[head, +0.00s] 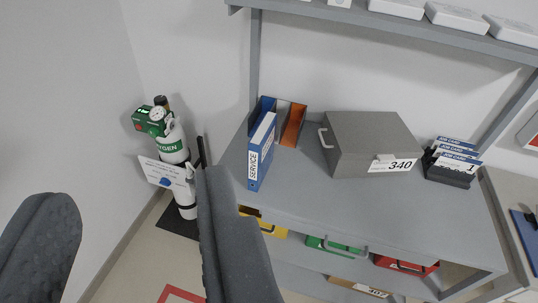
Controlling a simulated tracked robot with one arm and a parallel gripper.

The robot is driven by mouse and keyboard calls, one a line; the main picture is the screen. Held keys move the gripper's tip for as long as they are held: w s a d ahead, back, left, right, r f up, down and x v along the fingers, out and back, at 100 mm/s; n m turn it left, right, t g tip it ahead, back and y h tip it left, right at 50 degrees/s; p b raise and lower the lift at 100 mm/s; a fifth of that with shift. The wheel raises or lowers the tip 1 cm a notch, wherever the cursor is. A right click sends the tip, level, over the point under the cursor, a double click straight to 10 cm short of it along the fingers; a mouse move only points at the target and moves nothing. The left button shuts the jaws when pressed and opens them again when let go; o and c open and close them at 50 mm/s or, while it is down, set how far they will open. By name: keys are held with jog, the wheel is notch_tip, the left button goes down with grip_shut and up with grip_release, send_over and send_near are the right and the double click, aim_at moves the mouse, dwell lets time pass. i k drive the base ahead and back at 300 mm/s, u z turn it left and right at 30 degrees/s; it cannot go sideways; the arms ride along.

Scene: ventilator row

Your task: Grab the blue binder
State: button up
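A blue binder (261,152) with a white spine label reading SERVICE stands upright near the left front edge of the grey bench (310,192). Behind it, another blue item (262,106) and an orange one (293,126) stand close together; the front binder partly hides the blue one. My gripper (137,190) is open, with its two dark fingers wide apart and nothing between them. The right finger appears just left of the blue binder and below it in the picture. I cannot tell the depth between them.
A grey box (370,143) marked 340 and a job card rack (452,164) stand on the bench to the right. An oxygen cylinder (172,145) stands left. A shelf (400,32) runs above.

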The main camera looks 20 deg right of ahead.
aim_at(261, 146)
jog(key=z, duration=0.05)
jog(key=i, duration=0.9)
jog(key=u, duration=0.1)
